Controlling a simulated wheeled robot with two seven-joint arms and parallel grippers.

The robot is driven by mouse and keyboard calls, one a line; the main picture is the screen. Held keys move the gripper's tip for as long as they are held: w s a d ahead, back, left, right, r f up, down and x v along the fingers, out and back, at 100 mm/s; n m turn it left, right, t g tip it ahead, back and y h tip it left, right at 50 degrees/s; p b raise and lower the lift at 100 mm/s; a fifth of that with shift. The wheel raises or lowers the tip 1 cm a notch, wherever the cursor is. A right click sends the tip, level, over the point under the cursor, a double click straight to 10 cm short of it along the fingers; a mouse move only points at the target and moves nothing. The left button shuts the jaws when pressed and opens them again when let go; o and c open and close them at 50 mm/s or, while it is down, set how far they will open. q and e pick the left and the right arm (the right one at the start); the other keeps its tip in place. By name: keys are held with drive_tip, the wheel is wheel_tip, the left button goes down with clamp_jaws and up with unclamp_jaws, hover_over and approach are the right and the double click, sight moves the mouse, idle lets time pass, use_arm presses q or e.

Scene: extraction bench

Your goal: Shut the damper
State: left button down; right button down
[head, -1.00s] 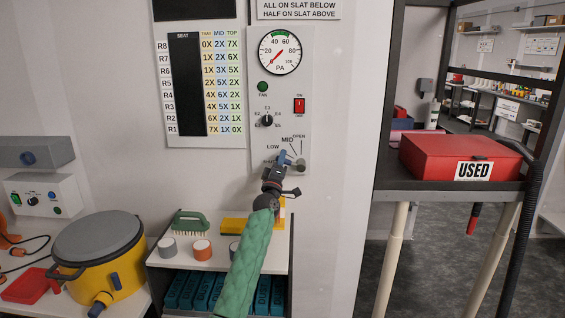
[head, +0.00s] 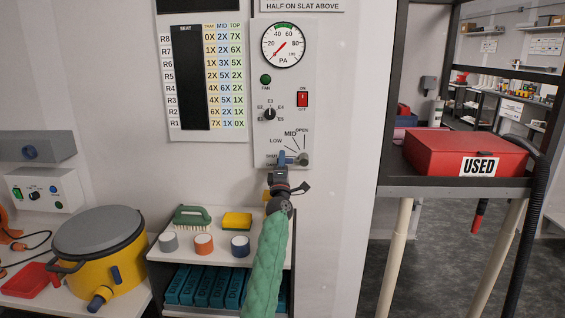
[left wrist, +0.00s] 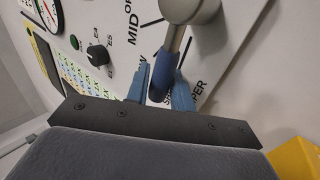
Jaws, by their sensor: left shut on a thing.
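The damper lever has a grey hub (head: 303,160) low on the wall panel (head: 313,110). Its blue handle (head: 282,158) points left from the hub, close to level, beside the lowest position label. That label is partly covered. In the left wrist view the handle (left wrist: 165,78) lies between the two blue fingers of my left gripper (left wrist: 160,88). My left gripper (head: 280,168) is closed around the handle, reaching up from below. LOW, MID and OPEN marks lie above the handle. My right gripper is not in view.
The panel also bears a gauge (head: 283,45), a red switch (head: 303,99) and a knob (head: 269,114). Below left, a shelf (head: 215,262) holds a green brush (head: 192,216), a yellow sponge (head: 237,221) and rolls. A red box (head: 465,150) stands at right.

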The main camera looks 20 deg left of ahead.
use_arm(q)
drive_tip(key=shift+f, duration=0.2)
drive_tip(key=c, duration=1.5)
unclamp_jaws()
drive_tip(key=shift+a, duration=0.1)
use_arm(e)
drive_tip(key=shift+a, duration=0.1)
